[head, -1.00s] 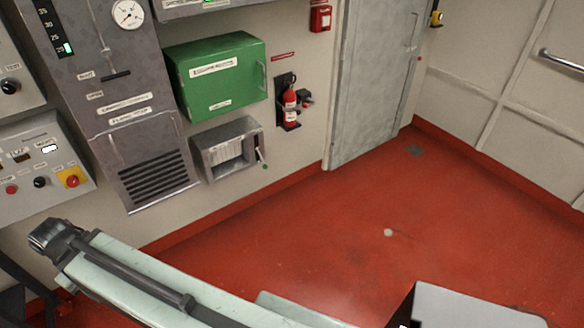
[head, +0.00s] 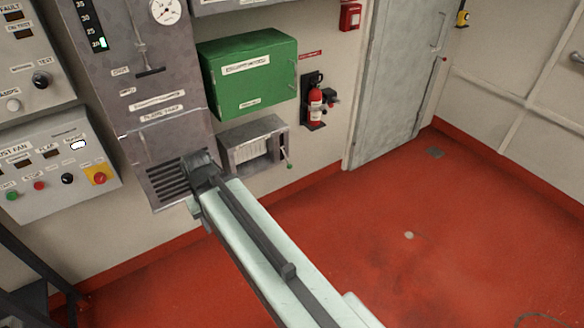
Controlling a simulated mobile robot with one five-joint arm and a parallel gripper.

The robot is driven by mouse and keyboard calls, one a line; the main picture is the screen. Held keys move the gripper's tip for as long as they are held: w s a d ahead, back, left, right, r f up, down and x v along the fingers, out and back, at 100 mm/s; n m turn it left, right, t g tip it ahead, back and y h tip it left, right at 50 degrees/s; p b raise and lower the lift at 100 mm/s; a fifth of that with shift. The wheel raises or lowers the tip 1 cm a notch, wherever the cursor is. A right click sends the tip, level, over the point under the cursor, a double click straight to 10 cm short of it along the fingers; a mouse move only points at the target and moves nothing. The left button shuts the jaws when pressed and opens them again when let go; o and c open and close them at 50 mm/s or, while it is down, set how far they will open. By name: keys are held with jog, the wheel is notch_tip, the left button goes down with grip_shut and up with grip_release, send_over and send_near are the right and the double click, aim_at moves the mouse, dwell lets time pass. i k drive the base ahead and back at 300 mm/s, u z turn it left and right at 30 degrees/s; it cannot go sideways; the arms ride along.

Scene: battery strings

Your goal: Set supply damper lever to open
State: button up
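A grey louvred box (head: 224,150) is mounted low on the wall, below a green cabinet. A thin lever with a green knob (head: 289,165) is on its right side and points down, slightly to the right. This looks like the damper lever; no label for it is readable. My pale green arm reaches up from the bottom of the head view. Its dark far joint is in front of the slatted grille, left of the box and apart from the lever in the picture. My gripper itself does not show.
The green cabinet (head: 247,75) hangs above the box. A red fire extinguisher (head: 315,103) is on the wall to the right, beside a grey door (head: 395,80). A control panel (head: 55,168) with buttons is at left. The red floor (head: 450,220) is clear at right.

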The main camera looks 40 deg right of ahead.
aim_at(290, 166)
jog(key=z, duration=0.05)
jog(key=i, duration=0.95)
jog(key=u, duration=0.05)
